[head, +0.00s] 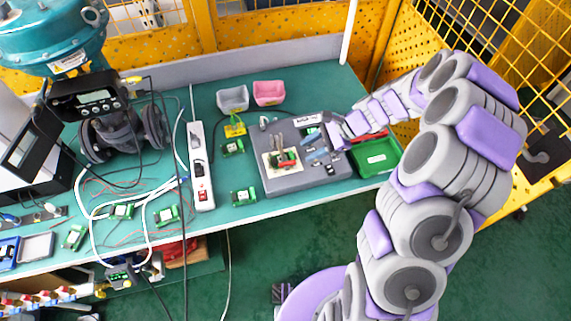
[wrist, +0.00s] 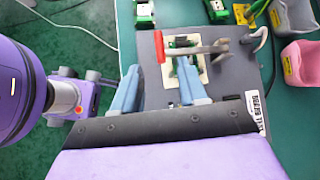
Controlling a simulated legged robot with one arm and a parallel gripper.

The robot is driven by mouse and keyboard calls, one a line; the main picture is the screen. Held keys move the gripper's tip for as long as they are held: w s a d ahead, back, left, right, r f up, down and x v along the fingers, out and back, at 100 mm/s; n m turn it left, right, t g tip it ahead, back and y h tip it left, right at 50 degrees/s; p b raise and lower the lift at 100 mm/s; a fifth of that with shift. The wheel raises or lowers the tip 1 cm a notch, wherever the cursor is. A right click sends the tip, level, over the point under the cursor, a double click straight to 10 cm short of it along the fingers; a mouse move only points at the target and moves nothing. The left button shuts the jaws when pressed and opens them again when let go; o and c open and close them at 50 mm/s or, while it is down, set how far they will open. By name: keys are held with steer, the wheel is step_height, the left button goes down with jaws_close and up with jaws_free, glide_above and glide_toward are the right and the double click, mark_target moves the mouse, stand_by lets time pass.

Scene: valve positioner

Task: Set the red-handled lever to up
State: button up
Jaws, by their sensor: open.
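The red-handled lever (wrist: 159,46) is on a grey box (wrist: 240,78). In the wrist view its metal bar runs right from the red handle, across a pale plate with a green part. In the head view the red handle (head: 287,164) is small, and the lever's exact position is hard to read. My gripper (wrist: 158,66) is open and empty, its two blue fingers spread. In the wrist view the red handle's near end appears between the fingertips; I see no contact. In the head view my gripper (head: 317,146) is over the box, right of the lever.
A green tray (head: 375,157) stands right of the box. Grey (head: 232,99) and pink (head: 269,93) bins stand behind it. A white power strip (head: 202,170) and green circuit boards lie to the left. A teal valve actuator (head: 50,35) and loose cables fill the far left.

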mark_target(290, 163)
steer(key=b+x, duration=0.2)
steer(key=x, duration=0.8)
steer(key=shift+a+f, duration=0.2)
steer(key=shift+f, duration=0.1)
steer(key=shift+d, duration=0.1)
steer(key=shift+d, duration=0.2)
steer(key=shift+a, duration=0.1)
jaws_close()
